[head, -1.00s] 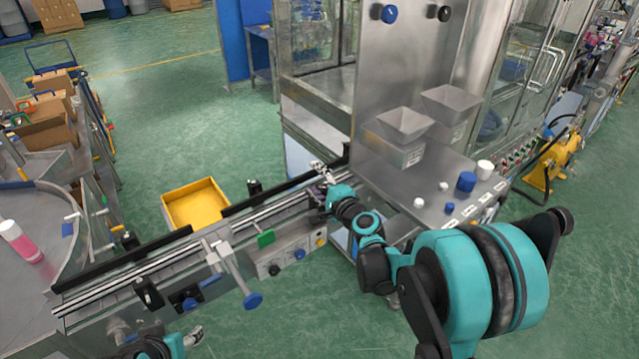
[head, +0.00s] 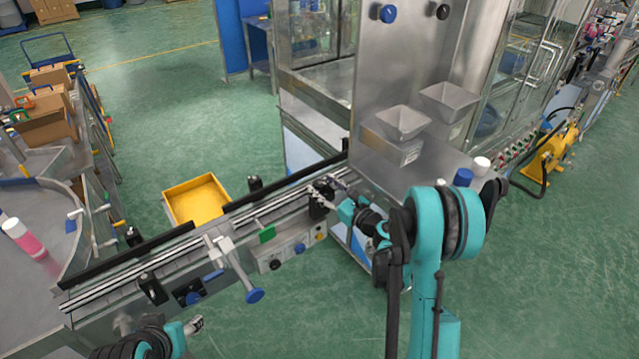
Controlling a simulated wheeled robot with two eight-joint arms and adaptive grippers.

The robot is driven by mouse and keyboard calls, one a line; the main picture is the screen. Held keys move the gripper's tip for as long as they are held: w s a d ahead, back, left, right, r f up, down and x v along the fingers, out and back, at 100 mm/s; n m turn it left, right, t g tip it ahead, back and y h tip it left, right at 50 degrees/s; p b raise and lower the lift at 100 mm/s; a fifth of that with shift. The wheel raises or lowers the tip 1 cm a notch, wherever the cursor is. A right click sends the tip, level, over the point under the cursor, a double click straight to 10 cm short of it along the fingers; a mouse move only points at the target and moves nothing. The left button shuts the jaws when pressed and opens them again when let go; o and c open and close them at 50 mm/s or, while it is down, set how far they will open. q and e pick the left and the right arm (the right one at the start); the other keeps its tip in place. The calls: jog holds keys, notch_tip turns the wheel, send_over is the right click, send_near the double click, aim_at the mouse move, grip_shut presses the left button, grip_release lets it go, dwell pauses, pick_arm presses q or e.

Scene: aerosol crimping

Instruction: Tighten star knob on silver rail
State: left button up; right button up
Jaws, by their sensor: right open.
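The silver rail (head: 180,255) runs diagonally along the conveyor from lower left to the machine. A blue knob (head: 255,296) sits at the end of a silver rod on its near side, and black knobs or clamps (head: 151,289) sit along it. I cannot tell which of them is the star knob. My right gripper (head: 322,192) is open at the rail's right end, beside a dark fitting (head: 319,207); contact cannot be judged. My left gripper (head: 195,324) is low at the bottom edge, in front of the conveyor and apart from the knobs; its jaws are too small to read.
A control panel (head: 290,255) with a green tab (head: 267,233) is on the conveyor's near side. A yellow bin (head: 196,201) stands behind it. Two steel hoppers (head: 403,122) and a blue cap (head: 463,177) are on the machine at right. Green floor in front is free.

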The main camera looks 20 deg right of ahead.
jog(key=shift+x, duration=1.1)
jog(key=c, duration=1.2)
jog(key=shift+a+f+m+t+h+b, duration=0.1)
jog(key=shift+m+t+h+b, duration=0.5)
jog(key=shift+m+h+b, duration=1.2)
jog(key=m+h, duration=0.2)
jog(key=h, duration=0.3)
jog(key=shift+m+h+b, duration=0.4)
jog(key=shift+m+h, duration=0.4)
jog(key=shift+h, duration=0.7)
jog(key=o, duration=1.2)
